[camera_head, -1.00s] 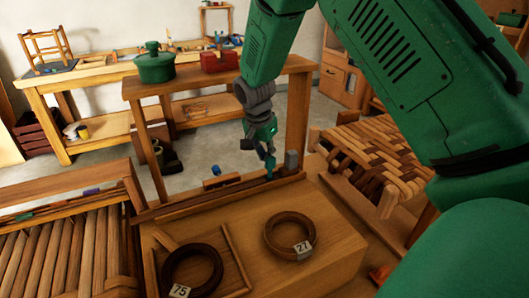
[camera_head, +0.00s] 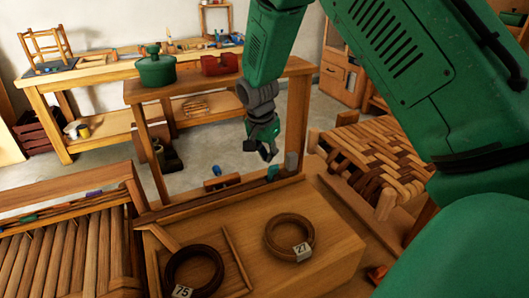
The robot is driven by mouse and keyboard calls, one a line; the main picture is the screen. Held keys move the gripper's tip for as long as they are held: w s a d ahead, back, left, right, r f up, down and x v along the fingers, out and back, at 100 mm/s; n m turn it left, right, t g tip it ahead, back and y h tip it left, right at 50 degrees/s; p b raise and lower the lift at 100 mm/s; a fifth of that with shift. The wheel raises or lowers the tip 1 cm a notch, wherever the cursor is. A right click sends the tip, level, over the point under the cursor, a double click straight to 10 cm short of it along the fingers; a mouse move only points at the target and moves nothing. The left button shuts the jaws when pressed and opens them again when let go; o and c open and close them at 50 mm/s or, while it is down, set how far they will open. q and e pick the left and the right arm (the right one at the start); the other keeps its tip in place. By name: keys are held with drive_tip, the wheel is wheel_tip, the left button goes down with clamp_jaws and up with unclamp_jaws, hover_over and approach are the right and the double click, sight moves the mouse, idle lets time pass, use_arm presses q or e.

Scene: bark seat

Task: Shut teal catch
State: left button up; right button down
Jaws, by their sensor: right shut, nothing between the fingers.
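The teal catch (camera_head: 272,173) is a small upright piece on the back rail of the wooden bench top. My right gripper (camera_head: 266,155) is shut and empty, just above and slightly left of the teal catch, and looks apart from it. Whether the catch is fully shut I cannot tell at this size. My left gripper is out of view.
A blue catch (camera_head: 216,171) stands farther left behind the rail, and a grey block (camera_head: 291,161) stands to the right. Dark rings tagged 75 (camera_head: 194,270) and 27 (camera_head: 290,237) lie on the top. A woven seat (camera_head: 375,160) is at right.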

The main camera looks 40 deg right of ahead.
wheel_tip(320, 180, up, 7)
drive_tip(key=w+p, duration=0.1)
drive_tip(key=p, duration=0.4)
drive_tip(key=shift+d+f, duration=0.15)
drive_tip(key=shift+w, duration=0.1)
drive_tip(key=shift+f, duration=0.1)
